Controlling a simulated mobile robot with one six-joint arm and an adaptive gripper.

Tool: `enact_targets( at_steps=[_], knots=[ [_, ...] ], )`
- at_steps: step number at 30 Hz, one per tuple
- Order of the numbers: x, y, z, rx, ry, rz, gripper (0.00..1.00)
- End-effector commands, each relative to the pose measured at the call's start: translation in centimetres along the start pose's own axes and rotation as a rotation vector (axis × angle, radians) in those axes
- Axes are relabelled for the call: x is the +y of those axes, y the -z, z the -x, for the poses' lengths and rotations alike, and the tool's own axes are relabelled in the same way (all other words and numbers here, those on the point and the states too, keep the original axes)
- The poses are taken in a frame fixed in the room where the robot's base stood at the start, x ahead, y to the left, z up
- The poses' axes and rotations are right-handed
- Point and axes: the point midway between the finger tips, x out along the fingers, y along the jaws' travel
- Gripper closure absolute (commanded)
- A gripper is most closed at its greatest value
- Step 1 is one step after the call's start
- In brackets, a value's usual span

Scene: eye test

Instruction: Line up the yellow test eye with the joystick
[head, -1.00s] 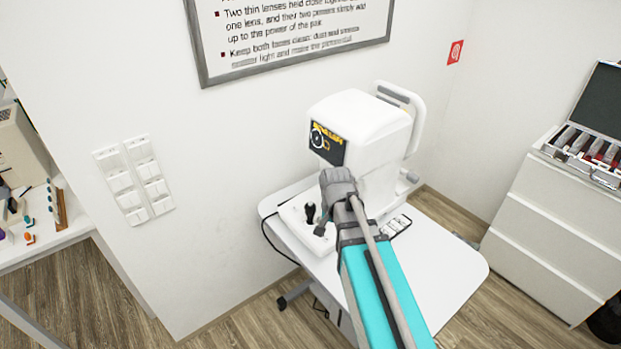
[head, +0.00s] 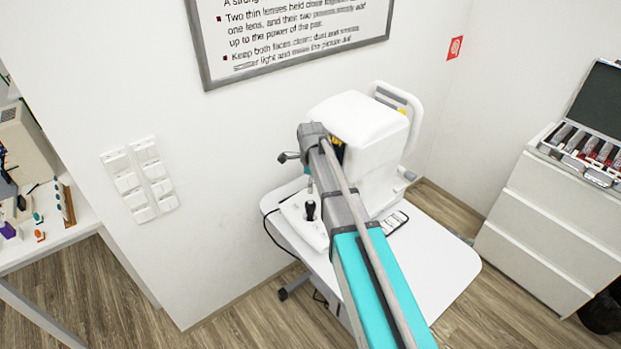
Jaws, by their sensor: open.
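The white eye-test machine (head: 366,118) stands on a white table. A small yellow patch, apparently the yellow test eye (head: 402,111), shows between the machine head and its white headrest frame. The black joystick (head: 310,210) stands on the machine's white base, in front and left of the head. My gripper (head: 289,157) is a small dark shape at the end of my arm, left of the screen, above and left of the joystick and apart from it. It looks open and empty, though its fingers are small. My arm covers most of the machine's screen (head: 338,148).
The table top (head: 440,262) is clear at right; a small dark-and-white panel (head: 396,223) lies by the base. A black cable hangs at the table's left. Drawers with an open lens case (head: 590,150) stand right, a cluttered bench (head: 75,238) left. A framed poster hangs behind.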

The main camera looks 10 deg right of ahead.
Motion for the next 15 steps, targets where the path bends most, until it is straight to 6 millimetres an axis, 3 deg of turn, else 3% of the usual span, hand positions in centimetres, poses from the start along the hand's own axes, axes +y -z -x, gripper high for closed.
enact_targets(
  at_steps=[15],
  knots=[
    [-0.52,-0.3,0.16,0.0,0.0,-0.052,0.07]
  ],
)
